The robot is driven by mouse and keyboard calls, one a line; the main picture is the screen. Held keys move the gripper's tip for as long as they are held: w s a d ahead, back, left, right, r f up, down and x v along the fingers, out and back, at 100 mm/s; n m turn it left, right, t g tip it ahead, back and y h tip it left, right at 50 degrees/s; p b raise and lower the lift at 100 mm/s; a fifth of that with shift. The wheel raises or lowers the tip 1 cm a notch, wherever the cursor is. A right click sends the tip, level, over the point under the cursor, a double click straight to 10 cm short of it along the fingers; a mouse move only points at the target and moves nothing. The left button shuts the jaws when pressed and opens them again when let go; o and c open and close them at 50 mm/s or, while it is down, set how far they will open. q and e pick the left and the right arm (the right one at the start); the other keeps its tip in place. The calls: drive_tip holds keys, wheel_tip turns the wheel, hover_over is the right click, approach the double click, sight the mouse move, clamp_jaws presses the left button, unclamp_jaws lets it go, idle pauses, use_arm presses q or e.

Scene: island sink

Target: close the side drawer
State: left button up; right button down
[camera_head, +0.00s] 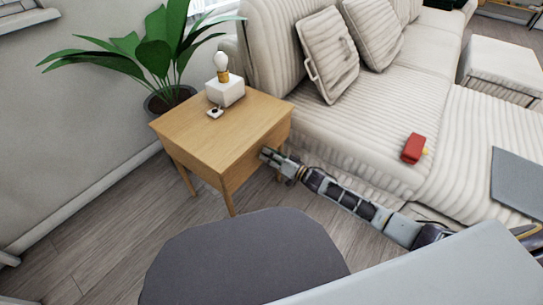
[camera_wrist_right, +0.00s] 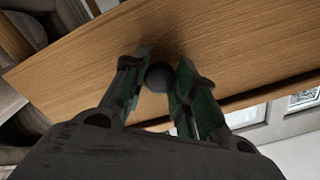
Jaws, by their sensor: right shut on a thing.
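The wooden side table (camera_head: 215,130) stands beside the sofa, and its drawer front (camera_head: 240,172) faces my right arm. In the head view my right gripper (camera_head: 267,154) is at that front, near its right end. In the right wrist view the drawer front (camera_wrist_right: 235,50) fills the upper part as a tilted wooden panel. A dark round knob (camera_wrist_right: 158,77) sits between the two fingers of my right gripper (camera_wrist_right: 162,74), which is shut on it. A dark gap runs along the panel's lower edge. How far the drawer stands out is hard to tell. My left gripper is out of view.
A white lamp (camera_head: 225,92) and a small white item (camera_head: 215,113) sit on the tabletop. A potted plant (camera_head: 160,60) stands behind. The striped sofa (camera_head: 380,110), with a red object (camera_head: 413,148) on it, borders the right. A dark rounded seat (camera_head: 240,255) is in front.

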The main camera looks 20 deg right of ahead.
drive_tip(key=c, duration=1.5)
unclamp_jaws()
drive_tip(key=shift+w+r, duration=0.1)
drive_tip(key=shift+r, duration=0.05)
drive_tip(key=shift+c, duration=0.2)
drive_tip(key=o, duration=0.4)
drive_tip(key=shift+w+a, duration=0.1)
drive_tip(key=shift+a, duration=0.05)
drive_tip(key=shift+o, duration=0.2)
drive_tip(key=v, duration=1.2)
